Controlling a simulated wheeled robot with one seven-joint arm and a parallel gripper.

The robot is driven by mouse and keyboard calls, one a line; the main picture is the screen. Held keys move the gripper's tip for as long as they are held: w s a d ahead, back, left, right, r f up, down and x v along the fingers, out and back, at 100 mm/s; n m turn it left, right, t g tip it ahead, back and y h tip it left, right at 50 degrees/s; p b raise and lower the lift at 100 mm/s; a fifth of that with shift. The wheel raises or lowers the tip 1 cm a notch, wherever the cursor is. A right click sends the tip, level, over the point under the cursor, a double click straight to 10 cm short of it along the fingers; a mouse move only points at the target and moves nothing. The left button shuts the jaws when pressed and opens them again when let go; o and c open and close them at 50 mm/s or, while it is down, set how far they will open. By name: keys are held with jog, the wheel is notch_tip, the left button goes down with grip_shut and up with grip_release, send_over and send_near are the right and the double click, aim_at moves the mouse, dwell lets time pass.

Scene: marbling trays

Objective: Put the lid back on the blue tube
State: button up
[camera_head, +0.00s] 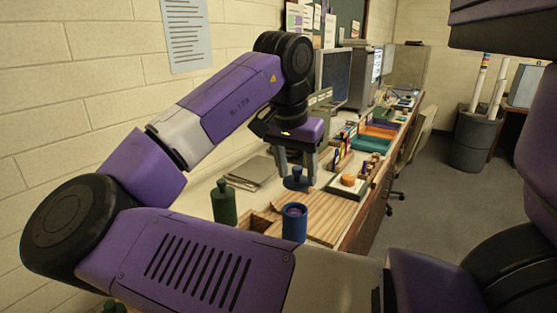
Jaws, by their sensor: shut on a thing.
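The blue tube (294,225) stands upright and open at the top at the near side of the table, beside a wooden board. My gripper (296,176) points down and is shut on the blue lid (296,183), a round cap with a small knob. The lid is beyond the tube in the picture, apart from it. I cannot tell exactly how high the lid is above the table. My own arm link hides the foot of the tube's surroundings.
A green lidded bottle (223,204) stands left of the tube. The wooden board (338,213) lies to the right. The wall is close on the left.

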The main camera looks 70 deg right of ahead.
aim_at(295, 181)
jog(key=shift+f+b, duration=2.25)
jog(key=shift+b, duration=0.2)
jog(key=shift+f, duration=0.95)
jog(key=shift+w+r+p, duration=0.1)
jog(key=shift+p, duration=0.35)
jog(key=shift+f+p, duration=0.25)
jog(key=shift+p, duration=0.35)
dwell(0.5)
jog(key=o, duration=1.9)
jog(key=shift+r, duration=0.15)
